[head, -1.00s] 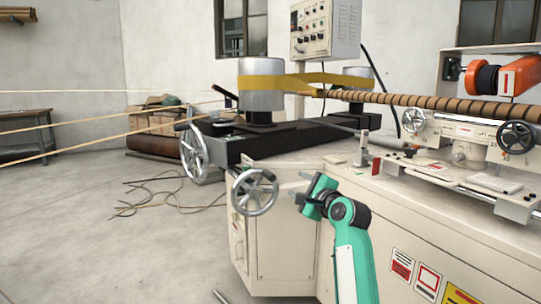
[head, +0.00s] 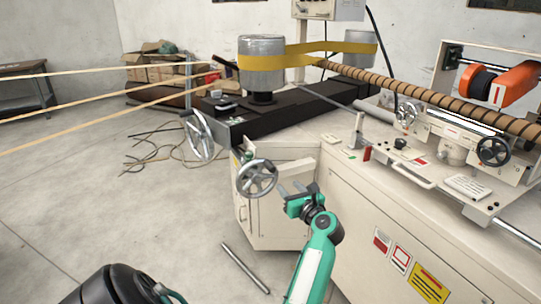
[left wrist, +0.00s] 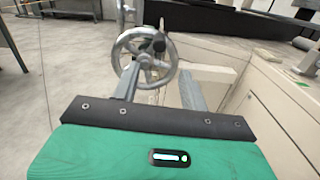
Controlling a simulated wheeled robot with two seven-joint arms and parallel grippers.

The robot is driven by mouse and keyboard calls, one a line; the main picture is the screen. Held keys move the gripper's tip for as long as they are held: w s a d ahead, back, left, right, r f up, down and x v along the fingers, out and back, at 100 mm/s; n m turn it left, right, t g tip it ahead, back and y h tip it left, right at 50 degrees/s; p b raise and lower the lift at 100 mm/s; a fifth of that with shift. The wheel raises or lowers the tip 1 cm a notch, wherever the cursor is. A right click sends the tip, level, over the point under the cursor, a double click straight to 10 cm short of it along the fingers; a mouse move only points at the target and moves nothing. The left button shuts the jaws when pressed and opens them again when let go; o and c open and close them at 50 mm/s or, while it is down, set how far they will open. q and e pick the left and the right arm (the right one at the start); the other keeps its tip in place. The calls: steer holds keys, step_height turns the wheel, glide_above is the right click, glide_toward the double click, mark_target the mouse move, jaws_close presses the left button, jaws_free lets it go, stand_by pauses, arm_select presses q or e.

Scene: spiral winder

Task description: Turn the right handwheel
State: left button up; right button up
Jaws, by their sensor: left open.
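Two silver spoked handwheels stand at the machine's left end in the head view. The right one of this pair (head: 257,178) is nearer, on the cabinet's corner, and has a dark grip knob; it also shows in the left wrist view (left wrist: 144,58). The left one (head: 199,136) is farther back. My left gripper (head: 290,189) is open and empty, just right of the nearer wheel, its fingers pointing toward it. In the left wrist view the wheel appears ahead, around the left finger's tip; I cannot tell whether they touch. My right gripper is not in view.
The cream machine cabinet (head: 345,215) lies right of my gripper. Its carriage carries a silver handwheel (head: 405,115) and a black one (head: 493,151). A metal rod (head: 245,268) lies on the floor below. Tan strips cross at upper left. The floor at left is mostly clear.

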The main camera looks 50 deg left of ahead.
mark_target(273, 171)
arm_select(q)
steer(key=x, duration=1.3)
steer(key=shift+w+a+f, duration=0.1)
steer(key=shift+a, duration=0.3)
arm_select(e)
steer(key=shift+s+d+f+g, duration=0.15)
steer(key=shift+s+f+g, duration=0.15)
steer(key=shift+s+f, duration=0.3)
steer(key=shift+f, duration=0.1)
arm_select(q)
jaws_close()
